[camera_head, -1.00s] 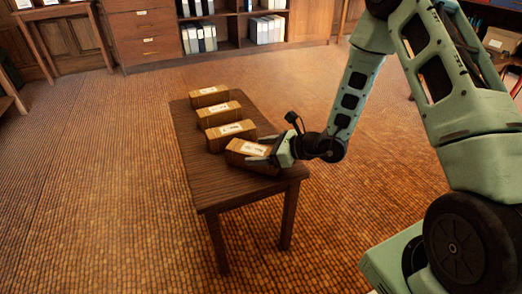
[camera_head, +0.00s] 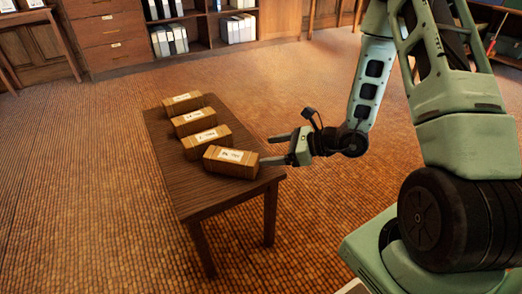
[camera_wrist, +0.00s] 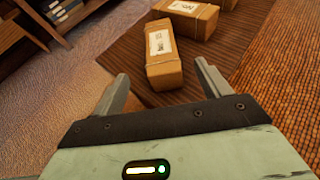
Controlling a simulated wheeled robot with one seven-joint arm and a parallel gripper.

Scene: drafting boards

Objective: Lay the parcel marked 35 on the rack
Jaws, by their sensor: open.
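Several brown parcels with white labels stand in a row on a dark wooden table (camera_head: 205,203). The nearest parcel (camera_head: 228,168) is at the table's front right end, set at an angle; its label print is too small to read surely. It also shows in the wrist view (camera_wrist: 165,74). My gripper (camera_head: 276,149) is open and empty, just right of this parcel near the table edge. In the wrist view the parcel lies ahead, beyond and between the open fingers (camera_wrist: 162,72). I cannot tell which thing is the rack.
Other parcels (camera_head: 206,143) sit close behind the nearest one. A shelf unit (camera_head: 204,43) with binders and a drawer cabinet (camera_head: 110,35) stand at the back wall. The floor (camera_head: 90,190) around the table is clear.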

